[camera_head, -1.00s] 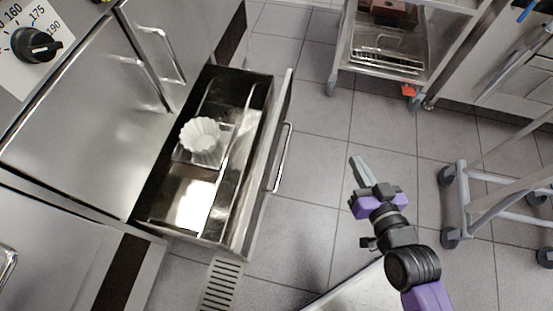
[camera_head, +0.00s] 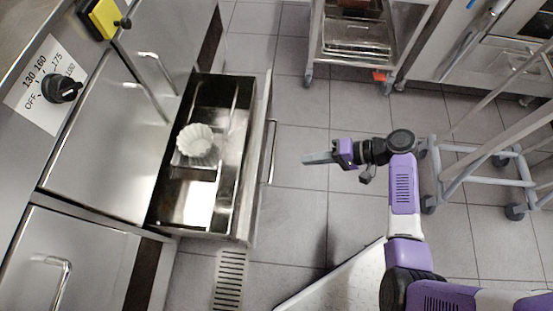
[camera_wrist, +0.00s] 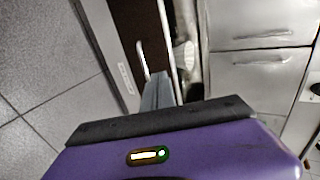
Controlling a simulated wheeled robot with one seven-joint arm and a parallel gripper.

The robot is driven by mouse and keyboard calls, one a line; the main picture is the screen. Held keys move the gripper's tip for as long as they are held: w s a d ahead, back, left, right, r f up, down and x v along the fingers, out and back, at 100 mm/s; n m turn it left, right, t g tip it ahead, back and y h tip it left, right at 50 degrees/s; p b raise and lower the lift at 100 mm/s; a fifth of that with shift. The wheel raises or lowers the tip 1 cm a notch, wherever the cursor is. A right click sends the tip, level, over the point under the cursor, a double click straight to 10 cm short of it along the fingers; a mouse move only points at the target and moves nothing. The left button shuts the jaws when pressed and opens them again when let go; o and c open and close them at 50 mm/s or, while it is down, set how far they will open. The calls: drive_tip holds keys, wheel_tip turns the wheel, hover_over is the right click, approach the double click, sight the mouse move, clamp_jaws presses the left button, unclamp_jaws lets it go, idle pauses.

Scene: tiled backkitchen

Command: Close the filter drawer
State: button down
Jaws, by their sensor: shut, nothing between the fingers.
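The filter drawer (camera_head: 246,215) is pulled out from the steel cabinet on the left in the head view. Its front panel faces right and bears a long bar handle (camera_head: 271,152). A white fluted filter (camera_head: 196,141) lies inside it. My gripper (camera_head: 306,159) is shut and empty, to the right of the handle with a gap between, its fingers pointing left at the drawer front. In the wrist view the fingers (camera_wrist: 156,90) point at the drawer, and the handle (camera_wrist: 140,60) shows just left of them. The white filter (camera_wrist: 185,55) shows beyond.
A dial (camera_head: 62,89) marked with temperatures is on the cabinet at upper left. A steel trolley (camera_head: 358,50) stands at the back and a grey wheeled frame (camera_head: 470,165) at the right. A floor grate (camera_head: 230,278) lies near the drawer. Tiled floor between drawer and gripper is clear.

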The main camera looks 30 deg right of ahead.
sight(258, 164)
drive_tip(key=shift+w+a+r+b+x, duration=0.25)
drive_tip(key=shift+b+x, duration=0.45)
drive_tip(key=shift+x, duration=1.55)
drive_tip(key=shift+s+a+r+b+x, duration=0.1)
drive_tip(key=shift+r+b+x, duration=0.45)
drive_tip(key=shift+x, duration=1.65)
drive_tip(key=shift+w+a+r+b+x, duration=0.1)
drive_tip(key=shift+b+x, duration=0.8)
drive_tip(key=shift+x, duration=1.35)
drive_tip(key=shift+w+a, duration=0.15)
drive_tip(key=w+a+b, duration=0.2)
drive_tip(key=w+a, duration=0.6)
drive_tip(key=a, duration=0.3)
drive_tip(key=w+a+b, duration=0.2)
drive_tip(key=w+a, duration=0.6)
drive_tip(key=a, duration=0.4)
drive_tip(key=shift+w, duration=0.35)
drive_tip(key=shift+a+r, duration=0.1)
drive_tip(key=shift+a, duration=0.05)
